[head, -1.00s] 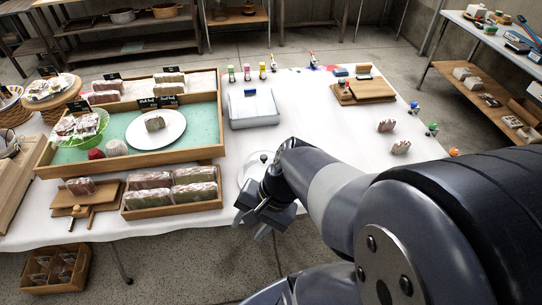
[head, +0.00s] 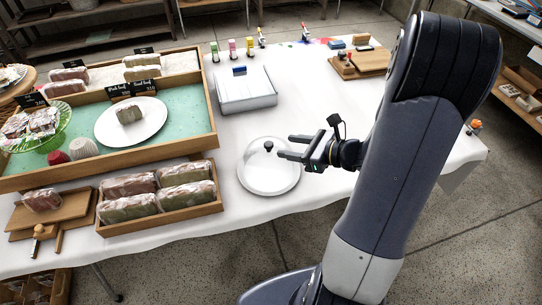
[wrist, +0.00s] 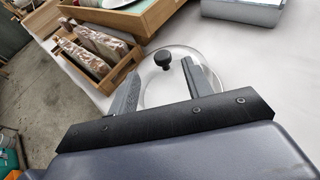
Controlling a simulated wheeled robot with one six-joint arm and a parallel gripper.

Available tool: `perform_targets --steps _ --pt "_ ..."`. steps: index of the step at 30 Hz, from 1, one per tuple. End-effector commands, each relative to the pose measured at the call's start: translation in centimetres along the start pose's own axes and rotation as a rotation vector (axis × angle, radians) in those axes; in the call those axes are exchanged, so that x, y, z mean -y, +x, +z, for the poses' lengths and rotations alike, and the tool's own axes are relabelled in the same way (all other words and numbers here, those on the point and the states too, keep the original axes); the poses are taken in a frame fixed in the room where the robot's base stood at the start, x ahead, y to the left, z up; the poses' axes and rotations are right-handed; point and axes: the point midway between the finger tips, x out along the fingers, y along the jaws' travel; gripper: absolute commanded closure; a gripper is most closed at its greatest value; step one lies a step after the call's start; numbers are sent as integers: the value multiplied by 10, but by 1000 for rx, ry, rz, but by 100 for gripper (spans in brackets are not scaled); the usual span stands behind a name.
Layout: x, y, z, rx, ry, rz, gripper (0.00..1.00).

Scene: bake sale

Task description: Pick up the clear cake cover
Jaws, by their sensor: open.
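The clear cake cover (head: 262,176) is a low transparent dome with a dark round knob (head: 268,146) on top. It stands on the white table, right of the wooden tray of wrapped loaves. My gripper (head: 283,146) is open, with its fingers pointing left at the knob in the head view. In the wrist view the cover (wrist: 172,92) lies beyond and between my two fingers (wrist: 165,80), and its knob (wrist: 163,59) shows between the fingertips. I cannot tell whether the fingers touch the knob. The cover's near edge is hidden by my gripper in the wrist view.
A wooden tray of wrapped loaves (head: 177,221) stands close left of the cover. A grey-white box (head: 246,101) stands behind it. A display crate with a white plate (head: 106,136) is at the back left. The white tablecloth (head: 240,206) is bare near the front edge.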

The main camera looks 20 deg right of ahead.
Motion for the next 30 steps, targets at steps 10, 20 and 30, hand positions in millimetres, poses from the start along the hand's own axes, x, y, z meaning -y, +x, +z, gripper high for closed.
perform_targets --steps 10,20,30 --pt "0 32 -1 -2 -3 2 53" --pt "2 74 -7 -2 -4 5 53" --pt "2 81 -7 -2 -4 1 53"
